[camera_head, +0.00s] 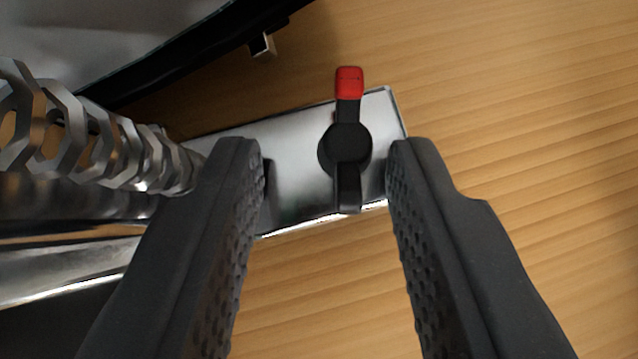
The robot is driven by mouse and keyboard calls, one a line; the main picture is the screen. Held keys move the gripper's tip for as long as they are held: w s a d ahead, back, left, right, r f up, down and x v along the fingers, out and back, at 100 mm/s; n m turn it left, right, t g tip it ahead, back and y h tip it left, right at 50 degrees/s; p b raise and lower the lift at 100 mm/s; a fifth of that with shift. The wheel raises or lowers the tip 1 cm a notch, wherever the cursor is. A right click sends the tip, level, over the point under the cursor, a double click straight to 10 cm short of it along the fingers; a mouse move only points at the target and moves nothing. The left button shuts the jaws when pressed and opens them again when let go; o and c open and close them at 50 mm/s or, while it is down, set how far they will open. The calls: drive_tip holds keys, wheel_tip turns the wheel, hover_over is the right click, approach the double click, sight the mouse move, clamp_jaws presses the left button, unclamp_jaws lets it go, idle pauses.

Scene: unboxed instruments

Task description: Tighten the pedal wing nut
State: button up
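The wing nut (345,150) is black with a round hub and two wings, one of them tipped red. It sits on a flat shiny metal plate (295,160) of the pedal. Its wings run roughly up and down in the picture, with the red tip at the top. My gripper (325,150) is open, with one dark, textured finger to the left of the wing nut and one to the right. Clear gaps show between the nut and both fingers. The left finger covers part of the plate.
A metal chain or spring-like part (80,130) of the pedal stands close to the left finger. A large dark-rimmed grey round body (110,40) with a small metal lug (262,45) is at the upper left. The wooden floor (530,120) at the right is clear.

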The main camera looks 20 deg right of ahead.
drive_tip(key=shift+d+r, duration=0.1)
drive_tip(key=shift+d, duration=0.05)
drive_tip(key=shift+s+r, duration=0.15)
drive_tip(key=p+v, duration=0.1)
drive_tip(key=v, duration=1.2)
drive_tip(key=shift+a+p, duration=0.25)
drive_tip(key=shift+p, duration=0.1)
drive_tip(key=shift+c, duration=0.3)
